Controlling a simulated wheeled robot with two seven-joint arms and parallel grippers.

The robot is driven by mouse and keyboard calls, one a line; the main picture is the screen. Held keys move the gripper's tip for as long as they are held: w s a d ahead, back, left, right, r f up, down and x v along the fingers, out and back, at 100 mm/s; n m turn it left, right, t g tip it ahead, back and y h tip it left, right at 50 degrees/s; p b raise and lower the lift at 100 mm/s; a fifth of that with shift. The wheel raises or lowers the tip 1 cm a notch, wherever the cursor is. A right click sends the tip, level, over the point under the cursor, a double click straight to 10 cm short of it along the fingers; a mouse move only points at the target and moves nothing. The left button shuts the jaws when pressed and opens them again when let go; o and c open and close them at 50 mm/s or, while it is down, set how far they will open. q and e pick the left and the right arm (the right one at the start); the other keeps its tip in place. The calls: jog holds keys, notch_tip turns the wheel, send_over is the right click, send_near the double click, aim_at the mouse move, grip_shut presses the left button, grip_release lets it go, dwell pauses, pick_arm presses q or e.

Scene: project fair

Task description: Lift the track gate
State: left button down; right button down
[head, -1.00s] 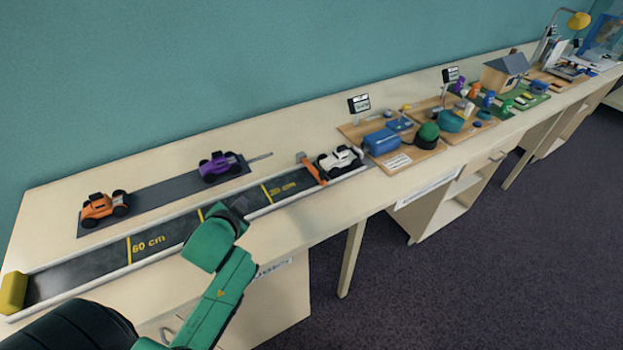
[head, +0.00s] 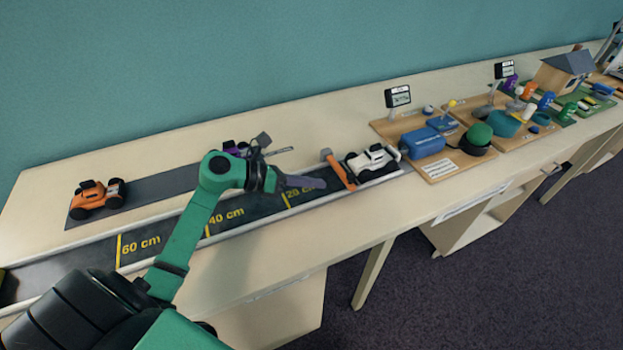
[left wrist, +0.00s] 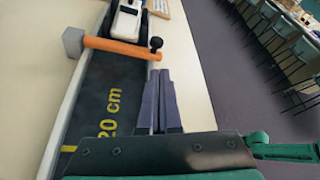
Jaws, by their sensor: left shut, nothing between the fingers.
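The orange track gate (head: 339,171) lies across the track at its far end, in front of the white toy car (head: 371,160). In the left wrist view the gate is an orange bar (left wrist: 115,46) with a grey block at its left end and a dark knob at its right end. My left gripper (head: 318,182) is over the track near the 20 cm mark, a short way from the gate. Its fingers (left wrist: 159,82) are shut and empty, pointing toward the knob end of the bar. I cannot tell whether they touch it. My right gripper is not in view.
The dark track (head: 140,250) has pale side rails and yellow distance marks. An orange toy car (head: 97,197) and a purple one, partly hidden by my arm, stand on a grey strip behind it. Boards with project models (head: 452,165) stand to the right.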

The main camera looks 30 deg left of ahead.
aim_at(351, 186)
pick_arm(q)
jog(key=x, duration=0.5)
jog(key=shift+w+f+b, duration=0.25)
jog(key=shift+w+b, duration=0.1)
jog(key=shift+w, duration=0.05)
jog(key=shift+w+d+f, duration=0.1)
jog(key=shift+w+d, duration=0.15)
jog(key=shift+d, duration=0.3)
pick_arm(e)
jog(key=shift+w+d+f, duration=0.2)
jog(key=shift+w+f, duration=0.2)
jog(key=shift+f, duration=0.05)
pick_arm(q)
jog(key=shift+a, duration=0.1)
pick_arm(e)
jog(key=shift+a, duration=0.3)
pick_arm(q)
jog(key=shift+r, duration=0.4)
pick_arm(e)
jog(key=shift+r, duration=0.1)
